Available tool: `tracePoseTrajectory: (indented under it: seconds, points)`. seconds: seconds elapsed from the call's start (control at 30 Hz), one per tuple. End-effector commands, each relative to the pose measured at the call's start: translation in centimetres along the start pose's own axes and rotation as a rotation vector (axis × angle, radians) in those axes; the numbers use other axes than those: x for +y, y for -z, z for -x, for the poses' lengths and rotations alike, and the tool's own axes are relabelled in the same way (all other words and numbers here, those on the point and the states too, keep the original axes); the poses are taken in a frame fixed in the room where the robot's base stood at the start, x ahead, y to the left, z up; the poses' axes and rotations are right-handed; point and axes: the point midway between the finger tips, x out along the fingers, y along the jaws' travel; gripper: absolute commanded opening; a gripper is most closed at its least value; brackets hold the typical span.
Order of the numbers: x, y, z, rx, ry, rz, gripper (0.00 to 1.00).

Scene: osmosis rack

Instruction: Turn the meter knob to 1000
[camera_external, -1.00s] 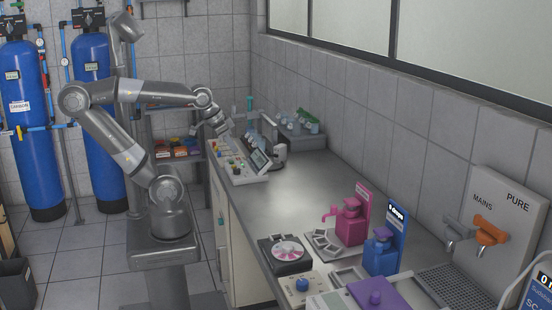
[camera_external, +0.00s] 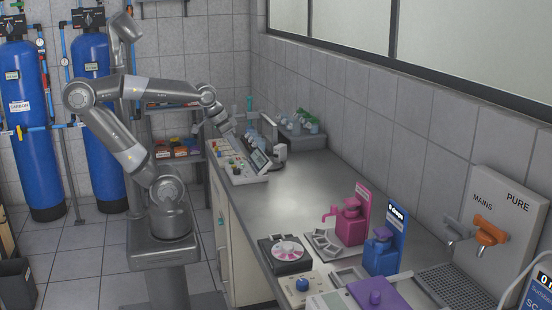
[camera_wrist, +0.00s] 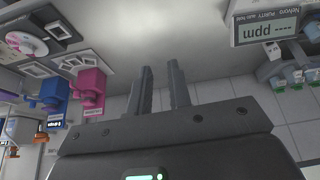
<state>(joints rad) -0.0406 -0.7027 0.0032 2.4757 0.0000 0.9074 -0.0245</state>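The meter (camera_external: 258,161) is a pale console with a tilted screen near the far end of the bench in the external view. In the wrist view its display (camera_wrist: 268,26) appears upside down at the top right, showing dashes and "ppm". Several small coloured knobs or buttons (camera_external: 234,162) sit on the console's left part; which one is the meter knob is too small to tell. My gripper (camera_external: 229,131) is above the console, apart from it. In the wrist view my gripper (camera_wrist: 161,66) has its two fingers apart with nothing between them.
Bottles in a grey bin (camera_external: 302,135) stand behind the console by the wall. The middle of the bench (camera_external: 305,185) is clear.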

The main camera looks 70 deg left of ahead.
Motion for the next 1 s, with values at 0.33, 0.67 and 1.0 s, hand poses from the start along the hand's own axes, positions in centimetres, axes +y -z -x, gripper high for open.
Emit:
tracePoseTrajectory:
  seconds: [0.33, 0.67, 1.0]
  points:
    - [-9.0, 4.1, -4.2, -0.195, 0.114, 0.426, 0.47]
    - [-19.8, 4.2, -8.8, -0.36, 0.211, 0.835, 0.5]
    - [-24.0, 2.8, -10.8, -0.418, 0.244, 0.988, 0.5]
